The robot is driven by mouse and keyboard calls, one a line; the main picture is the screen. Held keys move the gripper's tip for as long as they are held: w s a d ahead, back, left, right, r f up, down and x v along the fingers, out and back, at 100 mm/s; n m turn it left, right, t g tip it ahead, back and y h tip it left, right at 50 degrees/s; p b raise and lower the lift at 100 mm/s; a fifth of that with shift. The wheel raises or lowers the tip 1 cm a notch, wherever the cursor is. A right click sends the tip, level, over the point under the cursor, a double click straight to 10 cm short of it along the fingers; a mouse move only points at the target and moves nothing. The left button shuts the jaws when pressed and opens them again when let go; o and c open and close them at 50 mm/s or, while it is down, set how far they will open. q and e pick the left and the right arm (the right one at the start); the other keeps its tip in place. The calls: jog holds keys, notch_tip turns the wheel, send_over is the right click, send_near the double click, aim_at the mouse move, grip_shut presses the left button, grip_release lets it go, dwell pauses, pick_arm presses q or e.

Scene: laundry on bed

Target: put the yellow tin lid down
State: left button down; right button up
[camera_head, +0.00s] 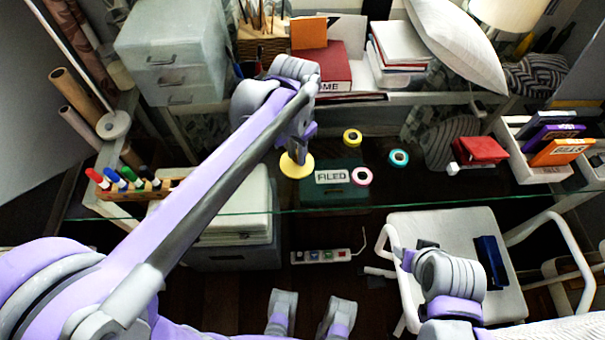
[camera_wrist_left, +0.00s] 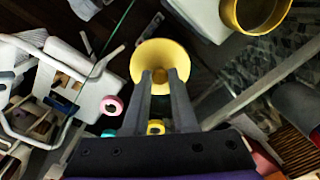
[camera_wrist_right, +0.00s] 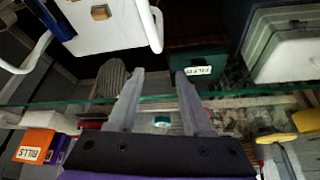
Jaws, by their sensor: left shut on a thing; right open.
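The yellow tin lid (camera_head: 296,168) is a round disc with a small knob, over the glass desk in the head view. My left gripper (camera_head: 298,154) is shut on the knob; in the left wrist view the fingers (camera_wrist_left: 160,76) pinch it in front of the lid (camera_wrist_left: 160,54). I cannot tell whether the lid touches the glass. A yellow-rimmed round tin (camera_wrist_left: 232,14) is cut off at the top of the left wrist view. My right gripper (camera_wrist_right: 160,74) is open and empty.
Yellow (camera_head: 352,137), pink (camera_head: 361,176) and teal (camera_head: 398,157) tape rolls lie right of the lid. A marker rack (camera_head: 130,188) is left. A red object (camera_head: 480,149) and a white book tray (camera_head: 528,172) are right. The glass edge (camera_head: 330,209) runs along the front.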

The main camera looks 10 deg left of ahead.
aim_at(295, 157)
pick_arm(q)
jog(key=f, duration=0.3)
jog(key=shift+a, duration=0.2)
jog(key=shift+f+b, duration=0.35)
jog(key=shift+f, duration=1.75)
jog(key=shift+f, duration=0.2)
jog(key=c, duration=0.7)
grip_release()
jog(key=shift+r, duration=0.1)
